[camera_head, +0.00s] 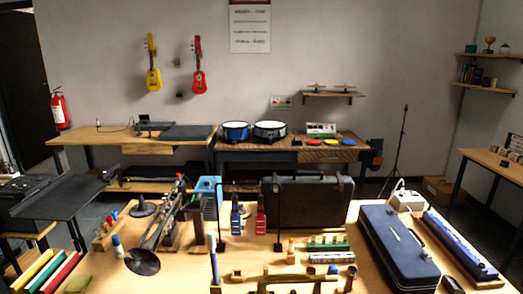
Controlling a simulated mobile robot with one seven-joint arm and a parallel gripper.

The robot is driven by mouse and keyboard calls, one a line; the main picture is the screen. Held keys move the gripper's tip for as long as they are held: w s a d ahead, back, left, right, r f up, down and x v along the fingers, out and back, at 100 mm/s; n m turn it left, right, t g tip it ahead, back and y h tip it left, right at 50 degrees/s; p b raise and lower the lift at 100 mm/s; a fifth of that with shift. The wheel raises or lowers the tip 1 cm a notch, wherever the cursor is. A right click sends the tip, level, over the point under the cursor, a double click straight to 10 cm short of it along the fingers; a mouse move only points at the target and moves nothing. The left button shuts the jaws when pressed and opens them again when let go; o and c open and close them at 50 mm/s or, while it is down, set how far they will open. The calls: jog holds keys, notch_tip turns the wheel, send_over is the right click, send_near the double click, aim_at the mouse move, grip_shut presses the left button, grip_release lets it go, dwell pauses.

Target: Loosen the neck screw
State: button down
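A neck screw cannot be made out in the head view; any such screw is too small or hidden. A dark long-tubed horn (166,222) with a flared bell (142,262) is propped at a slant on the left part of the near wooden table (205,272). A small upright blue instrument (235,220) and a red one (261,220) stand near the table's middle. My gripper is not in view, so its opening and any contact cannot be seen.
A large dark case (307,202) stands behind the small instruments. A long blue case (398,247) lies at the right. Several small wooden pieces crowd the front middle. A dark flat panel (65,196) is at the left. Bare tabletop shows around the bell.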

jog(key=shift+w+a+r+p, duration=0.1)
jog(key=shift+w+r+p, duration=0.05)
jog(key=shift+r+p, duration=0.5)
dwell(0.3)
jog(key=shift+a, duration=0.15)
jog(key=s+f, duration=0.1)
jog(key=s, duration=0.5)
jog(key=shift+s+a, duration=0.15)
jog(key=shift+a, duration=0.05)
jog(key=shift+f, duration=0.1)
